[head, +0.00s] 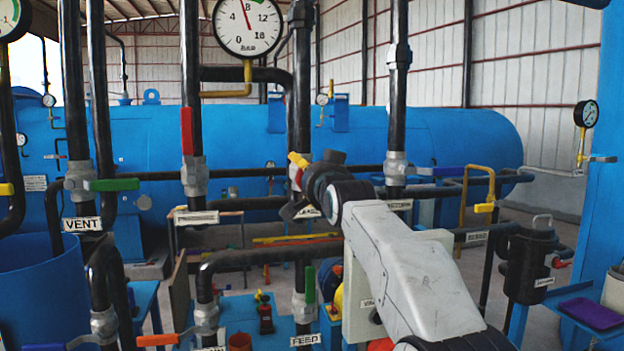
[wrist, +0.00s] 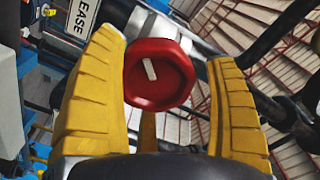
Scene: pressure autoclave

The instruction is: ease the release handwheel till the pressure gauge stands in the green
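The red release handwheel (wrist: 160,75) with a white mark sits between the yellow fingers of my gripper (wrist: 165,65) in the wrist view. The fingers are apart around it; a gap shows on the right, and contact on the left is unclear. In the head view my gripper (head: 299,161) is at the pipe in the middle, and my arm hides most of the handwheel. A label ending in "EASE" (wrist: 82,18) is beside it. The pressure gauge (head: 248,27), marked in bar, has its red needle just left of the 8. Its top is cut off, with a little green at the edge.
A red lever (head: 187,131) and a green lever (head: 112,185) stand on pipes left of my gripper. Vertical black pipes crowd the middle. A blue tank (head: 420,140) lies behind. A second gauge (head: 587,114) is at the right, and a black canister (head: 530,265) stands below it.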

